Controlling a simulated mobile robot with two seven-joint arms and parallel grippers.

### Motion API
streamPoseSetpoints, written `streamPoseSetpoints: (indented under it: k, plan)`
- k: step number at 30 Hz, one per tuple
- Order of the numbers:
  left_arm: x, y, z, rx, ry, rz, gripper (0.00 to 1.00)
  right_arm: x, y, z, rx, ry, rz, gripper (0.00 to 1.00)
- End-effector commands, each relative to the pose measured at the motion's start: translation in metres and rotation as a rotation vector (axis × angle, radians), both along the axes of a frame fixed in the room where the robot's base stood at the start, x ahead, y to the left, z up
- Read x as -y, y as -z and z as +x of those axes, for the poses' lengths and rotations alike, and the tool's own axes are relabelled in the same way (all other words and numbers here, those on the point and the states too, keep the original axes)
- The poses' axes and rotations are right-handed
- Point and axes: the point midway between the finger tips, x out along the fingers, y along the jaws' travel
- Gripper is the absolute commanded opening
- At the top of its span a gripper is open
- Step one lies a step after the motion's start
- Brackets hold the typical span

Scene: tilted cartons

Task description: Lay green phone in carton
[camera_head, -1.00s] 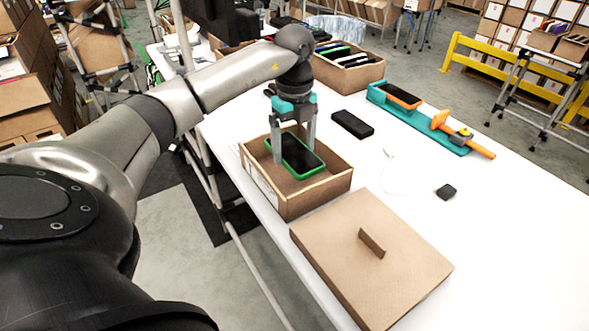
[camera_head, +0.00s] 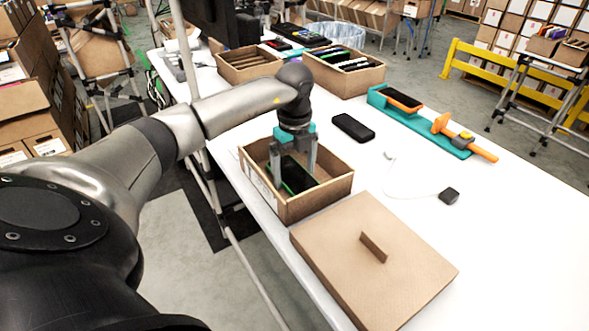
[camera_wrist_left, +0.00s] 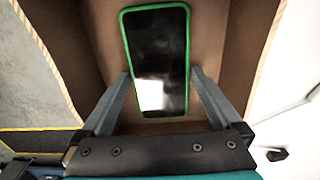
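The green phone (camera_head: 298,176), dark-faced with a green rim, is inside the open brown carton (camera_head: 322,197), below its rim. It also shows in the left wrist view (camera_wrist_left: 158,60), one end farther from the camera, so it looks tilted. My left gripper (camera_head: 294,168) reaches down into the carton, a finger at each long side of the phone; it appears shut on it. In the left wrist view the fingertips (camera_wrist_left: 160,72) sit close against the green rim. I cannot tell whether the phone touches the carton floor. My right gripper is not in view.
A cardboard lid (camera_head: 365,265) with an upright tab lies in front of the carton. A black phone (camera_head: 353,127) lies behind it. A teal holder (camera_head: 425,125) with an orange phone (camera_head: 401,99) stands farther right. Two filled boxes (camera_head: 345,78) (camera_head: 249,66) are at the back.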

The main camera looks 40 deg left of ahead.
Motion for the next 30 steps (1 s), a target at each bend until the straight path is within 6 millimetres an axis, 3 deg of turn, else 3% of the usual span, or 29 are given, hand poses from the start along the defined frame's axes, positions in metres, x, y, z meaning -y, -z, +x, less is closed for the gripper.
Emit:
streamPoseSetpoints:
  k: [7, 11, 24, 30]
  plan:
    - [0.000, -0.001, 0.000, 0.001, 0.000, 0.000, 1.00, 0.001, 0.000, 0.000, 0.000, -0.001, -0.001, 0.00]
    - [0.000, -0.012, 0.001, 0.003, 0.000, -0.001, 1.00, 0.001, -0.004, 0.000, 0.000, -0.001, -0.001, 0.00]
    - [0.000, -0.101, 0.001, 0.004, 0.000, 0.000, 1.00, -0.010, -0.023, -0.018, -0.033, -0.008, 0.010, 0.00]
    - [0.000, -0.121, 0.000, 0.001, 0.000, 0.000, 1.00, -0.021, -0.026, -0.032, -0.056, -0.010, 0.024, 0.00]
